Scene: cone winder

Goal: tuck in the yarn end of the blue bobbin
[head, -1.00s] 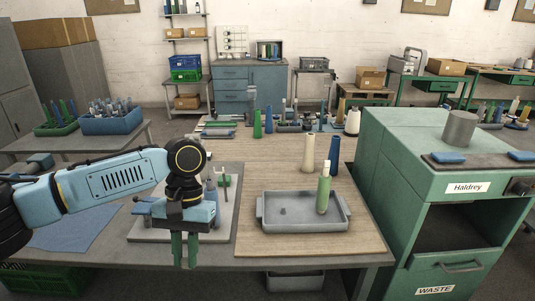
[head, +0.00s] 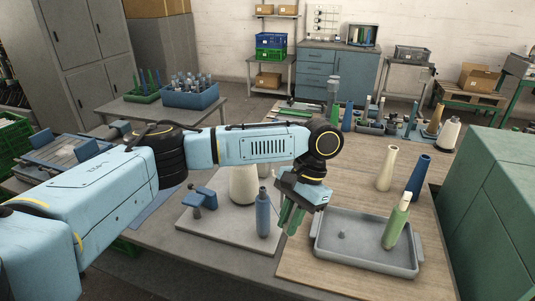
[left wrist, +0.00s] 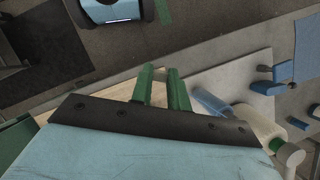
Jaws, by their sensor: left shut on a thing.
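A blue bobbin (head: 263,215) stands upright on a pale board (head: 213,228) at the bench's front. A blue bobbin-like piece also shows in the left wrist view (left wrist: 210,103), right of the fingers. My left gripper (head: 291,218) points down with green fingers, just right of the bobbin in the head view; its fingers also show in the left wrist view (left wrist: 160,76). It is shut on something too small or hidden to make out. I cannot see the yarn end. My right gripper is not in view.
A cream cone (head: 243,184) stands behind the blue bobbin. To the right, a grey tray (head: 325,245) holds a green bobbin (head: 396,224). A second blue bobbin (head: 420,172) and a tan cone (head: 387,168) stand behind it. A green machine (head: 495,205) borders the right side.

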